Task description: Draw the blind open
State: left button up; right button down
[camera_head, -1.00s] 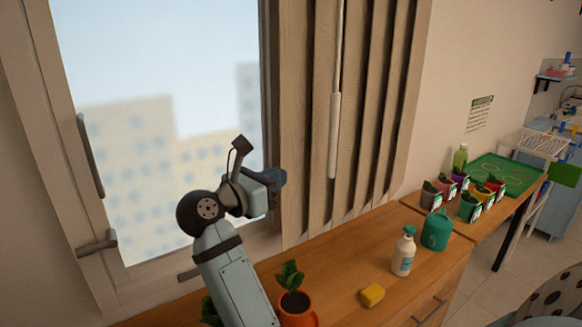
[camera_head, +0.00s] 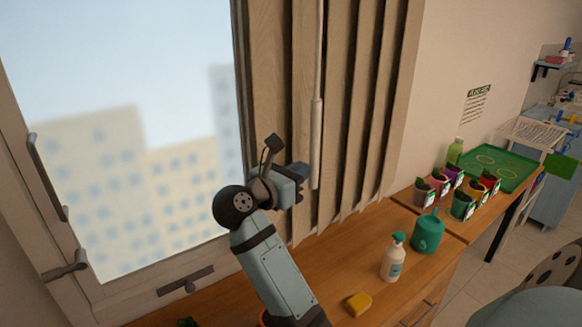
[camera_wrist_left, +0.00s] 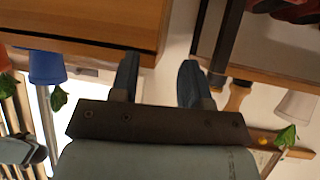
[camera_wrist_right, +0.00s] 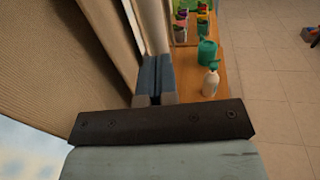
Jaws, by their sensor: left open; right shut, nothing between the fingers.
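The blind (camera_head: 345,110) is a set of tan vertical slats hanging right of the bare window pane (camera_head: 120,130). Its pale wand (camera_head: 317,140) hangs in front of the slats. My right gripper (camera_head: 303,171) is shut and empty, close to the left of the wand's lower end; I cannot tell whether it touches. In the right wrist view its fingers (camera_wrist_right: 155,76) are together, with slats (camera_wrist_right: 50,45) to the left. My left gripper is outside the head view. In the left wrist view its fingers (camera_wrist_left: 157,80) are apart with nothing between them.
Potted seedlings (camera_head: 463,206) and a green tray (camera_head: 500,165) stand further right. Window handles (camera_head: 47,178) project at the left.

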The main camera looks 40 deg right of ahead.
pick_arm(q)
jog(key=shift+w+d+r, duration=0.35)
jog(key=shift+w+r, duration=0.05)
pick_arm(e)
jog(key=shift+d, duration=0.8)
pick_arm(q)
notch_tip(320, 180, down, 3)
jog(key=b, duration=0.3)
jog(key=shift+d+r, duration=0.1)
pick_arm(e)
jog(key=s+d, duration=0.3)
jog(key=d, duration=2.7)
jog(key=shift+s+d, duration=0.2)
jog(key=shift+d, duration=0.05)
